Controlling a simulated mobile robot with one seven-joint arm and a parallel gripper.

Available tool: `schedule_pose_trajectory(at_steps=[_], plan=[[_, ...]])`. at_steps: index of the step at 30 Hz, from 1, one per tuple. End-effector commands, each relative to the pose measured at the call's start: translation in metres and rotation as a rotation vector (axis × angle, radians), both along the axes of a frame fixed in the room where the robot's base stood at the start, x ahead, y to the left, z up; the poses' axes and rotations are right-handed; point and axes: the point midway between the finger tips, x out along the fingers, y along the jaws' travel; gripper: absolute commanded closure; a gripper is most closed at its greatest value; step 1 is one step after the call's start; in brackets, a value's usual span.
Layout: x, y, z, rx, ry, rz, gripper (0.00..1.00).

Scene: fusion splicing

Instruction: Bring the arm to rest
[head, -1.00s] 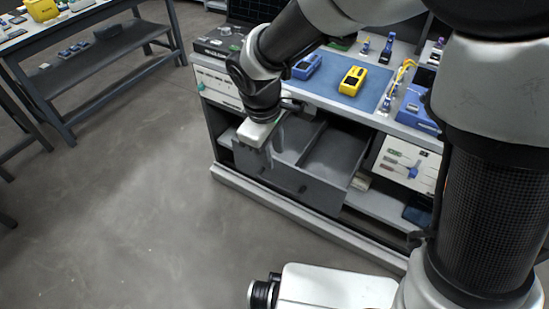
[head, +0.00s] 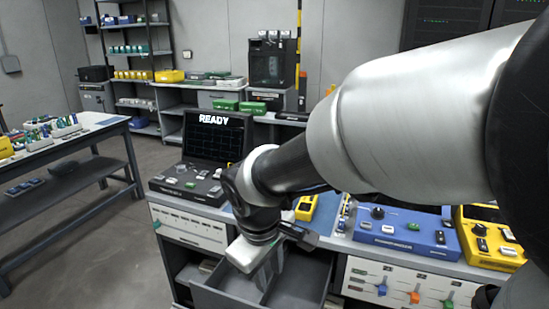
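My arm reaches from the right side of the head view toward the workbench. My gripper (head: 262,262) points down over an open grey drawer (head: 297,282) at the front of the bench. Its fingers are partly hidden by the gripper's white body, so I cannot tell whether they are apart or closed. No held object shows.
The bench carries a black device with a READY screen (head: 214,138), a yellow device (head: 306,207), a blue device (head: 405,232) and another yellow device (head: 490,235). A side table (head: 60,150) stands at the left, with shelves (head: 130,50) behind. Open floor lies between the side table and the bench.

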Motion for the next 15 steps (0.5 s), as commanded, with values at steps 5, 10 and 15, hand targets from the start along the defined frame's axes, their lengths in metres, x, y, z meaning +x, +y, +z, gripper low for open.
schedule_pose_trajectory(at_steps=[5,10,15], plan=[[-0.032,-0.083,0.057,0.116,-0.107,-0.351,0.71],[-0.064,-0.124,0.08,0.218,-0.171,-0.572,0.71],[-0.091,-0.147,0.091,0.31,-0.22,-0.728,0.71]])
